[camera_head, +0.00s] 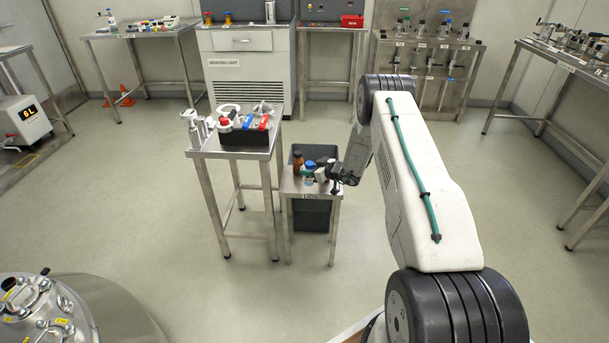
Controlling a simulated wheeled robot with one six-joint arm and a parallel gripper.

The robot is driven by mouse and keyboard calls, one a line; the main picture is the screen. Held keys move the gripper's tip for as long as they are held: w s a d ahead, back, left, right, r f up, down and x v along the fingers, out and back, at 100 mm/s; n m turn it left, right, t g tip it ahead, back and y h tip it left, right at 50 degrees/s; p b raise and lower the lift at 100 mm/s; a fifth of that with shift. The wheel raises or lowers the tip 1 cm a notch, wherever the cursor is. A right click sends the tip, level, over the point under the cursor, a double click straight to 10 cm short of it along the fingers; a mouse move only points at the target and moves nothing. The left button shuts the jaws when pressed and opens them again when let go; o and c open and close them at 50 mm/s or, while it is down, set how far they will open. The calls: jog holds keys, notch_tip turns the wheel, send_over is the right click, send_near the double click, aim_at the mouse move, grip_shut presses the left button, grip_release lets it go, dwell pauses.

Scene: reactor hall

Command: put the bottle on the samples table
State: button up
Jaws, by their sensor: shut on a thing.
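My gripper (321,174) is at a small steel table (327,190), reaching in from the right. It is shut on a small clear bottle with a blue cap (309,168), which is partly hidden by the fingers. The bottle is at or just above the tabletop; I cannot tell whether it touches. A brown bottle (298,163) stands just behind and to the left of it. The label on the table's front edge is too small to read surely, and I cannot tell which table is the samples table.
A taller steel table (205,152) with a dark tray of labware (243,136) stands close on the left. A dark bin (312,214) is behind and under the small table. Benches line the back and right walls. A steel vessel (75,310) is front left. Open floor lies between.

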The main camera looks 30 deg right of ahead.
jog(key=shift+w+a+f, duration=0.2)
jog(key=shift+w+f, duration=0.55)
jog(key=shift+f, duration=0.2)
jog(key=shift+w+a+f, duration=0.15)
jog(key=shift+w+f, duration=0.6)
jog(key=shift+f, duration=0.2)
jog(key=shift+f, duration=0.15)
jog(key=o, duration=1)
jog(key=shift+c, duration=0.2)
jog(key=shift+o, duration=0.3)
